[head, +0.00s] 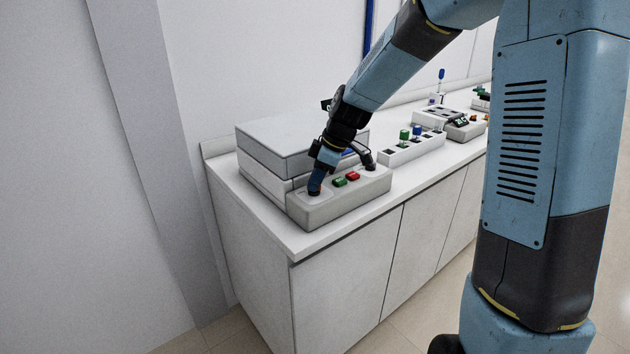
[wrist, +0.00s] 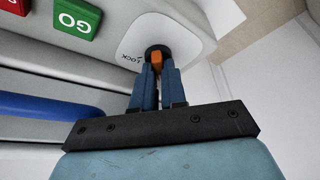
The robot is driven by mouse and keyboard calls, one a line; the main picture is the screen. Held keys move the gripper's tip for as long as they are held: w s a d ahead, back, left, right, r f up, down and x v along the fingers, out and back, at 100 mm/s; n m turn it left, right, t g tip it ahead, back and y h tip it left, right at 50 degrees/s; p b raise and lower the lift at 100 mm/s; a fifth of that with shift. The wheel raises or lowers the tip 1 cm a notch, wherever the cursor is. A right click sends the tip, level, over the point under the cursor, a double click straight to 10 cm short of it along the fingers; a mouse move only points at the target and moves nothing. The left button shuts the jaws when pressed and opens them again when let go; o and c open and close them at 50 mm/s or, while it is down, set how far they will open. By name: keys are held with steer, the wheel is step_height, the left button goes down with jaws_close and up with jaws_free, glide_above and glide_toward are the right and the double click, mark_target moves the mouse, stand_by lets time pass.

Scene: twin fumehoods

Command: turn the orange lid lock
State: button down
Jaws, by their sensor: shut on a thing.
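The orange lid lock (wrist: 156,61) shows in the wrist view on a white plate (wrist: 133,45) marked LOCK, at the corner of the machine's front panel. My gripper (wrist: 158,72) is shut on the lock, with the blue fingers on either side of it. In the head view my gripper (head: 315,186) reaches down to the left end of the panel of the grey-white machine (head: 300,140). The lock itself is hidden there behind the fingers. The machine's lid looks closed.
Beside the lock are a green GO button (wrist: 76,18) and a red button (head: 353,175). A blue bar (wrist: 45,107) runs along the machine's front. A rack with green and blue-topped items (head: 412,149) stands further along the white counter (head: 300,240).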

steer(key=shift+s+f, duration=0.1)
steer(key=c, duration=1.2)
jaws_free()
steer(key=v, duration=1.4)
steer(key=s+d+r+m+t+h, duration=0.1)
steer(key=s+d+m, duration=0.3)
steer(key=s, duration=0.4)
steer(key=s+d+r+m+t+h, duration=0.1)
steer(key=s+d+m, duration=0.3)
steer(key=s, duration=0.5)
steer(key=s+d+r+m+t+h, duration=0.1)
steer(key=s+d+m+t+h, duration=0.1)
steer(key=s+d+m, duration=0.3)
steer(key=shift+s+m+t, duration=0.4)
steer(key=shift+s+m, duration=1.1)
steer(key=shift+s, duration=0.35)
